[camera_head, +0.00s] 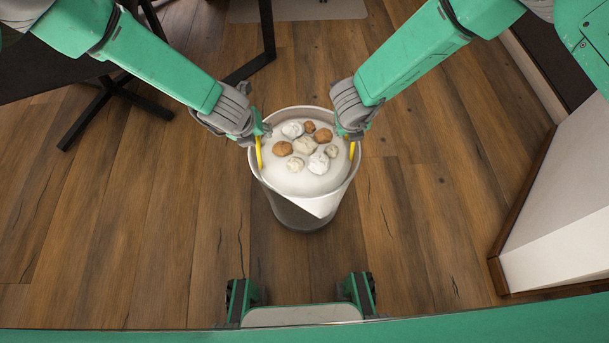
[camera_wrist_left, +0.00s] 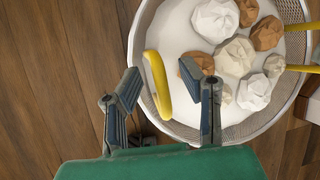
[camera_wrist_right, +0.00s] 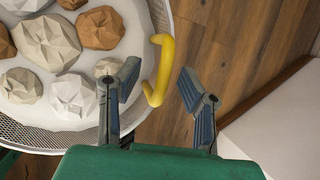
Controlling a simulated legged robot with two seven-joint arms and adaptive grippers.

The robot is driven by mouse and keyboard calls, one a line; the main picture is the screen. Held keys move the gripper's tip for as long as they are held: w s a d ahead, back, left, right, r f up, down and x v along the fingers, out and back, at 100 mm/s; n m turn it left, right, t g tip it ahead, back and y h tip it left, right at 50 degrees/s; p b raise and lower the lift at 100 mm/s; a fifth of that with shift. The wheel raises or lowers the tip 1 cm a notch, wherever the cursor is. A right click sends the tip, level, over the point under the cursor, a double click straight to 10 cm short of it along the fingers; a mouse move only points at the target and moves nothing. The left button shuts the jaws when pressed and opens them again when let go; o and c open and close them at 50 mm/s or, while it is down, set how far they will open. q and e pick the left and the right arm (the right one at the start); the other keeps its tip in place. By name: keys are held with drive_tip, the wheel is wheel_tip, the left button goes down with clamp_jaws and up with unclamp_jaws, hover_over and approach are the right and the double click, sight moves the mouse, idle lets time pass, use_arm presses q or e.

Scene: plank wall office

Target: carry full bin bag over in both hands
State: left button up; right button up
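A white bin bag (camera_head: 294,181) full of crumpled white and brown paper balls sits inside a round mesh bin (camera_head: 298,217) on the floor. The bag has a yellow handle on each side. My left gripper (camera_head: 262,135) is at the bin's left rim, its fingers open around the left yellow handle (camera_wrist_left: 158,82) without visibly closing on it. My right gripper (camera_head: 353,135) is at the right rim, its fingers open on either side of the right yellow handle (camera_wrist_right: 160,70). The lower part of the bag is hidden in the bin.
A white cabinet or wall block (camera_head: 565,200) with a brown base edge stands at the right. Dark table legs (camera_head: 110,95) stand at the upper left. The wood floor (camera_head: 150,230) around the bin is clear.

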use_arm(q)
clamp_jaws()
use_arm(e)
clamp_jaws()
use_arm(q)
drive_tip(key=shift+d, duration=0.1)
use_arm(e)
drive_tip(key=shift+d, duration=0.15)
use_arm(q)
drive_tip(key=shift+w+r, duration=0.1)
drive_tip(key=shift+r, duration=0.1)
use_arm(e)
drive_tip(key=shift+r, duration=0.15)
